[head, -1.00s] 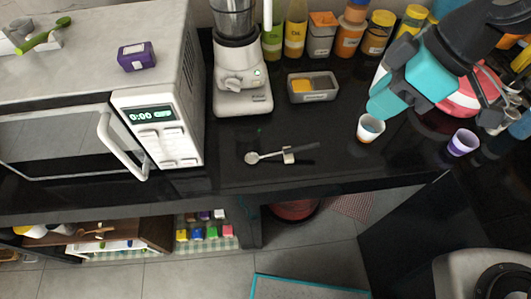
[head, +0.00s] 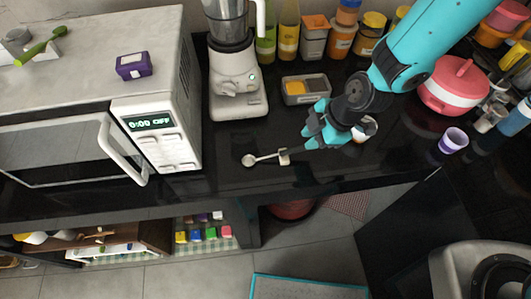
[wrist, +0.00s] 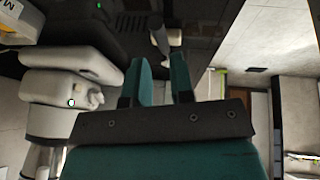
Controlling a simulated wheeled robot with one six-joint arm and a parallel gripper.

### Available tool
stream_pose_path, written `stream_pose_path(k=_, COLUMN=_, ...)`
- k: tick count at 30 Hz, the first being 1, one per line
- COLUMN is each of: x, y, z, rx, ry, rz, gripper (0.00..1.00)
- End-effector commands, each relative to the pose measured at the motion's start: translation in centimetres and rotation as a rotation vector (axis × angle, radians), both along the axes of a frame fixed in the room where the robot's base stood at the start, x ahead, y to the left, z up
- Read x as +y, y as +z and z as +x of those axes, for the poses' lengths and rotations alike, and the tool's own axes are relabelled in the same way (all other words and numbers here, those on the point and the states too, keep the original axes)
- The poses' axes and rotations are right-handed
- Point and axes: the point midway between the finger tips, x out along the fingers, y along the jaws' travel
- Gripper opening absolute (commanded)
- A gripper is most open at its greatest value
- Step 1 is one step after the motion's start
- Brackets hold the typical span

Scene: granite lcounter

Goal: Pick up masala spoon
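The masala spoon (head: 266,158) lies on the black counter in front of the blender, its round bowl to the left and a small pale block or clip near its right part. Its dark handle end is not clear behind my gripper. My gripper (head: 312,122), teal with a black wrist, is above and to the right of the spoon, apart from it. In the wrist view, the two teal fingers (wrist: 160,78) stand apart with nothing between them. Part of the spoon and its pale block (wrist: 172,37) shows beyond the fingertips.
The blender (head: 238,85) and a small grey tray (head: 306,89) stand behind the spoon. A microwave (head: 100,120) is at left. A white cup (head: 366,130) is partly hidden by my arm; a purple cup (head: 453,140) stands further right. Counter around the spoon is clear.

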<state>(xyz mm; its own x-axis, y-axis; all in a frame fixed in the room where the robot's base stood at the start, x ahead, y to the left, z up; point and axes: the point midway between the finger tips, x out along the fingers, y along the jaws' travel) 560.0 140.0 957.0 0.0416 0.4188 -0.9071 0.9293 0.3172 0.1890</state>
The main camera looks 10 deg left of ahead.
Motion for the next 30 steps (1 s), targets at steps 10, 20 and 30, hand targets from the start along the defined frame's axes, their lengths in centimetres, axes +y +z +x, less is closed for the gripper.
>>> stream_pose_path(k=10, x=1.1, y=-2.2, z=-0.1, rx=0.003, ry=0.001, rz=-0.001, gripper=0.22)
stream_pose_path(k=20, x=2.7, y=-5.7, z=0.0, rx=0.001, ry=-0.001, rz=-0.001, gripper=0.22)
stream_pose_path(k=30, x=2.8, y=-5.9, z=0.1, rx=0.000, ry=-0.001, rz=0.000, gripper=0.04)
